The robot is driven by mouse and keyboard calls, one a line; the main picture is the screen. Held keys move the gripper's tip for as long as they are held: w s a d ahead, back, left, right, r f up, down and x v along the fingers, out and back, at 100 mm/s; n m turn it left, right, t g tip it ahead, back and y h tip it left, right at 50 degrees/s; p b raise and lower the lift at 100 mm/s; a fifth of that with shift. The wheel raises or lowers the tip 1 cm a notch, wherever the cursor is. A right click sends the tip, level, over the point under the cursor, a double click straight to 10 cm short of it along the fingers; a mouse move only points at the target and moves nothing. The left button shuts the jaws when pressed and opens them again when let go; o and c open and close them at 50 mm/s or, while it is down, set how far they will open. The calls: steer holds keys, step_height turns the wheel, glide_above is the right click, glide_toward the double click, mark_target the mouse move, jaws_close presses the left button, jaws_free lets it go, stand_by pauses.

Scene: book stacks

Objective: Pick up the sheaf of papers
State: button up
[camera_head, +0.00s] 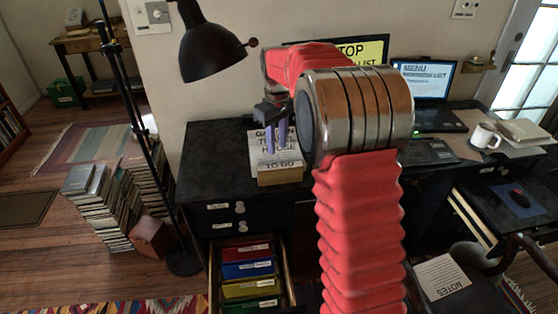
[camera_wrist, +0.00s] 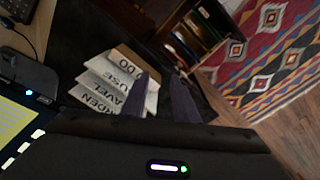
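A fanned stack of white labelled sheets (camera_head: 262,158), reading something like GARDEN, TRAVEL, HOUSE and TO DO, lies on the dark desk with a tan piece (camera_head: 280,177) at its front edge. It also shows in the wrist view (camera_wrist: 103,92), to the left of the fingers. My gripper (camera_head: 279,152) hangs over this stack with its purple fingers pointing down. I cannot tell how high the fingertips are above the sheets.
An open drawer (camera_head: 290,285) with coloured folders juts out below the stack. A black lamp (camera_head: 208,50) stands left of my arm. The laptop (camera_head: 430,90), white mug (camera_head: 485,135) and a pale stack (camera_head: 525,131) are on the right. A NOTES sheet (camera_head: 443,275) lies on the chair.

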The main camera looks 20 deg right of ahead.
steer(key=w+d+r+n, duration=0.1)
steer(key=w+d+n, duration=0.3)
steer(key=w+n, duration=0.6)
steer(key=shift+w+d+r+n+g, duration=0.15)
steer(key=shift+d+n+g, duration=0.2)
steer(key=shift+n, duration=0.35)
glide_above(279, 151)
step_height(279, 151, down, 9)
steer(key=shift+r, duration=0.2)
steer(key=shift+w+d+f, duration=0.1)
steer(key=shift+f, duration=2.55)
steer(key=shift+f, duration=0.2)
